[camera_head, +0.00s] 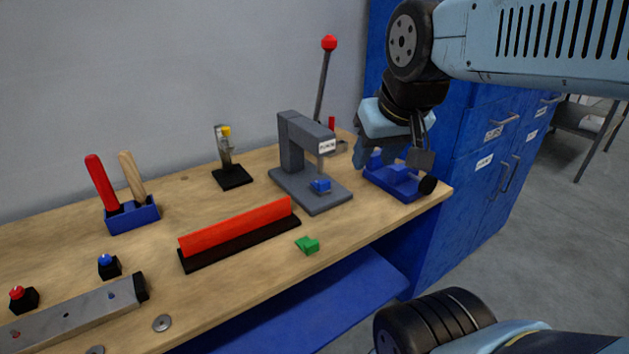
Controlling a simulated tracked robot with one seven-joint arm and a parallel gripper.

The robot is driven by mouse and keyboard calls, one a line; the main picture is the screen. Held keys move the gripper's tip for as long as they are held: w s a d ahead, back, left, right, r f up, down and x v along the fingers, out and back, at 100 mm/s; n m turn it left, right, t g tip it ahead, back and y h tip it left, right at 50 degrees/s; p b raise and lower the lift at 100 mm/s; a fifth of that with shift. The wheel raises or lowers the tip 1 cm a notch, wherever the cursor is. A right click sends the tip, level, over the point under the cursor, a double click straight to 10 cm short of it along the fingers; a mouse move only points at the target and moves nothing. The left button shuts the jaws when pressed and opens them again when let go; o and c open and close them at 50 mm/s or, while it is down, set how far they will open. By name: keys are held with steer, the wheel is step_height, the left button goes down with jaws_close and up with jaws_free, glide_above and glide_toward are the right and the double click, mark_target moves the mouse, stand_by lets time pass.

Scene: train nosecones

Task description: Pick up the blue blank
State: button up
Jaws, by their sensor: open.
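A small blue block (320,185) sits on the base of the grey press (295,190), under its head. A blue tray (408,193) stands near the right end of the bench, with blue pieces (398,173) in it. I cannot tell for certain which blue piece is the blank. My gripper (394,158) points down over the blue tray, open, with its fingers spread close to the blue pieces. The fingers partly hide the tray, and contact with the pieces cannot be made out.
A green piece (307,245) lies near the bench's front edge. A red bar (238,228) on a black base, a toggle clamp (230,165), a blue tool holder (132,217) and a red-knobbed lever (329,44) stand on the bench. Blue cabinets (470,200) are at right.

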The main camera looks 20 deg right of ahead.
steer(key=o, duration=0.3)
steer(key=shift+w+f, duration=0.1)
steer(key=shift+w, duration=0.1)
steer(key=o, duration=0.5)
steer(key=w+f+n+g+h, duration=0.1)
steer(key=w+n, duration=0.1)
steer(key=w+f+n+g+h, duration=0.1)
steer(key=w+n, duration=0.1)
steer(key=w+f+n+g+h, duration=0.1)
steer(key=w+f+n+g, duration=0.1)
steer(key=shift+w+a+h, duration=0.15)
steer(key=shift+a+h, duration=0.15)
steer(key=shift+h, duration=0.1)
steer(key=w+a+f+n+g+h, duration=0.1)
steer(key=w+a+f+n+h, duration=0.1)
steer(key=w+f+n+h, duration=0.4)
steer(key=n+t+h, duration=0.3)
steer(key=n, duration=0.6)
glide_toward(315, 186)
steer(key=a+r, duration=0.1)
steer(key=s+a+r, duration=0.1)
steer(key=a+r, duration=0.1)
steer(key=shift+s+a+r, duration=0.15)
steer(key=shift+s, duration=0.2)
steer(key=shift+w+n+t, duration=0.1)
steer(key=shift+n+t, duration=0.2)
steer(key=x, duration=1.3)
steer(key=shift+d, duration=0.3)
